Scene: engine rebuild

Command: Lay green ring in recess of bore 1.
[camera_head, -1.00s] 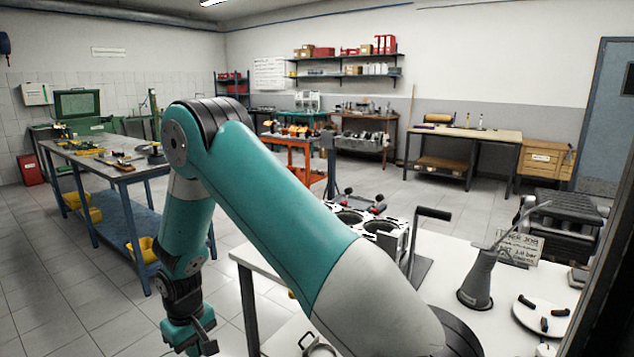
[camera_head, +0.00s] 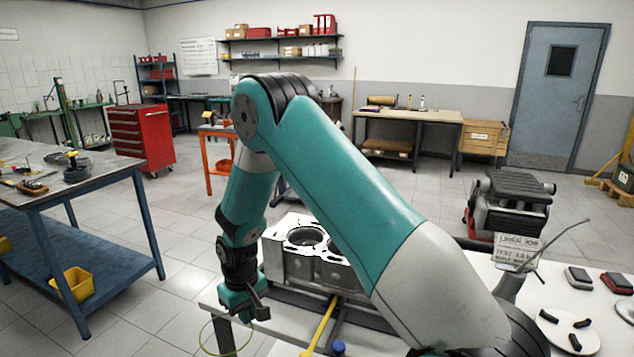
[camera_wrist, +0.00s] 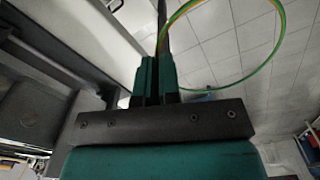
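A thin green ring (camera_head: 201,341) hangs below my gripper (camera_head: 246,311) in the head view, off the front left of the white table. In the wrist view my gripper (camera_wrist: 157,75) has its green fingers close together, with the ring (camera_wrist: 272,58) caught at them and its loop reaching right. Part of the loop looks yellow-orange there. The engine block (camera_head: 289,268) stands on the table, right of and beyond my gripper. One round bore (camera_head: 306,238) is open to view; another is partly hidden by my arm. I cannot tell which is bore 1.
A yellow-handled tool (camera_head: 319,326) and a blue cap (camera_head: 339,347) lie on the white table (camera_head: 287,348) in front of the block. A blue-legged bench (camera_head: 107,170) stands at left. Floor between bench and table is clear.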

